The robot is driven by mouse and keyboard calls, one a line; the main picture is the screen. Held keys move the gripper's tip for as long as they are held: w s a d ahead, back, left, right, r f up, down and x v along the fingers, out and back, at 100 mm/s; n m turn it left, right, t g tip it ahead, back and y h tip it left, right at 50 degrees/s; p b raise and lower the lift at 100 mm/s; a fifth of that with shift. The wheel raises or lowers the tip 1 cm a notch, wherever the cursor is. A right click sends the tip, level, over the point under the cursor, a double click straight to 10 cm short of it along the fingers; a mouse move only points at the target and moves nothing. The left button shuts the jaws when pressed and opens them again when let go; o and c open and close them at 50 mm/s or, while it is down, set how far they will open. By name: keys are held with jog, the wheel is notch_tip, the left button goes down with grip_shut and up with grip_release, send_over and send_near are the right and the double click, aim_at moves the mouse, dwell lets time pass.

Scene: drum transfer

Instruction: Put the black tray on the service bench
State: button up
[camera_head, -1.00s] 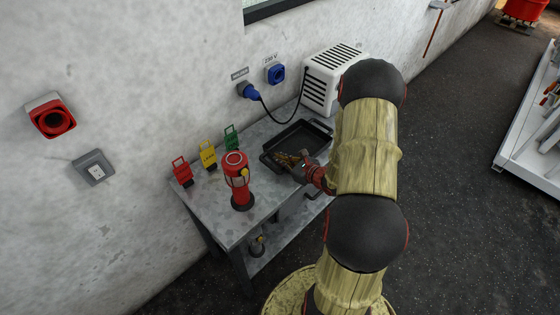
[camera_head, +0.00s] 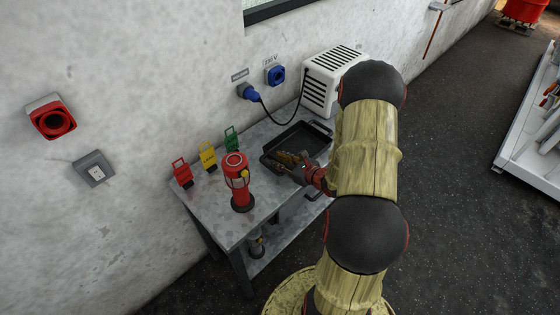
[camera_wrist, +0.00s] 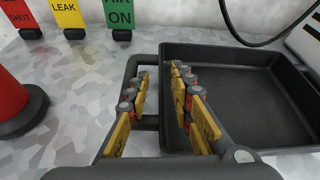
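The black tray (camera_head: 318,129) lies flat on the grey metal service bench (camera_head: 213,208), near its far end beside the white vented unit. In the wrist view the tray (camera_wrist: 245,95) shows empty, with its loop handle (camera_wrist: 143,61) on the near left side. My gripper (camera_head: 277,158) is at that handle. In the wrist view its yellow and grey fingers (camera_wrist: 160,72) stand apart over the handle, with a gap between them. The fingers hide part of the handle, so I cannot tell if they touch it.
A red lantern-like device (camera_head: 237,182) stands on the bench left of the tray. Red (camera_head: 182,172), yellow (camera_head: 208,156) and green (camera_head: 231,139) tags stand along the wall. The white vented unit (camera_head: 325,85) has a cable (camera_head: 283,121) to a blue wall plug.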

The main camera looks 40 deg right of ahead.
jog(key=p+v, duration=0.2)
jog(key=v, duration=0.8)
jog(key=shift+s+r, duration=0.2)
jog(key=shift+r, duration=0.05)
jog(key=shift+s+r, duration=0.2)
jog(key=shift+s, duration=0.5)
